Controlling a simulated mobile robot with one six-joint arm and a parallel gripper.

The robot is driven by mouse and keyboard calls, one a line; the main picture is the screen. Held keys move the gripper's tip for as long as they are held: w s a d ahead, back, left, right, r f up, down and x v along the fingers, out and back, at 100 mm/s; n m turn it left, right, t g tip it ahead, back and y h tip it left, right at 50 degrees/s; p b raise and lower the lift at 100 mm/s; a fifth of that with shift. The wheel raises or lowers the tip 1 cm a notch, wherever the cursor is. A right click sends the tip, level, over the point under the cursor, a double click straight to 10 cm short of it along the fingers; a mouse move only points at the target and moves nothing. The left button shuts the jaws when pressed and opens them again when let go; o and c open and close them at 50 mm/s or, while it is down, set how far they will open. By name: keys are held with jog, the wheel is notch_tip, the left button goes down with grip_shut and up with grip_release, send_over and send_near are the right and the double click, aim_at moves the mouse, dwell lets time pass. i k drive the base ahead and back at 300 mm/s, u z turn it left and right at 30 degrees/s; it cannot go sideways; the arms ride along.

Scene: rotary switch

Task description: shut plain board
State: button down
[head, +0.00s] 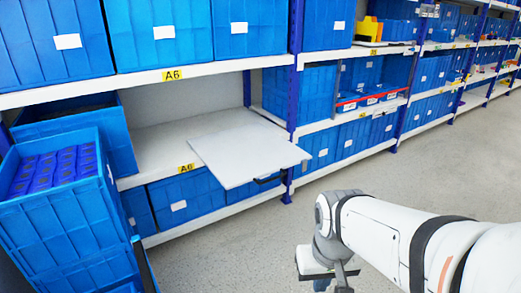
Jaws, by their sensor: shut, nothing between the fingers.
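The plain white board (245,155) lies flat at the middle shelf level marked A6. It juts out past the shelf's front edge, so it stands pulled out over the floor. A dark handle-like piece (268,180) shows under its front right edge. My gripper (325,281) is at the bottom of the head view, lower in the picture than the board and to its right, apart from it. It is shut and empty. Its fingertips are partly cut off by the frame's bottom edge.
Blue bins (175,199) fill the shelf below the board, and more bins (160,35) stand above. Stacked blue crates (62,215) stand at the left. A blue rack post (293,75) rises at the board's right. Grey floor (225,262) in front is clear.

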aim_at(236, 156)
jog(key=z, duration=0.45)
jog(key=i, duration=1.4)
jog(key=u, duration=0.25)
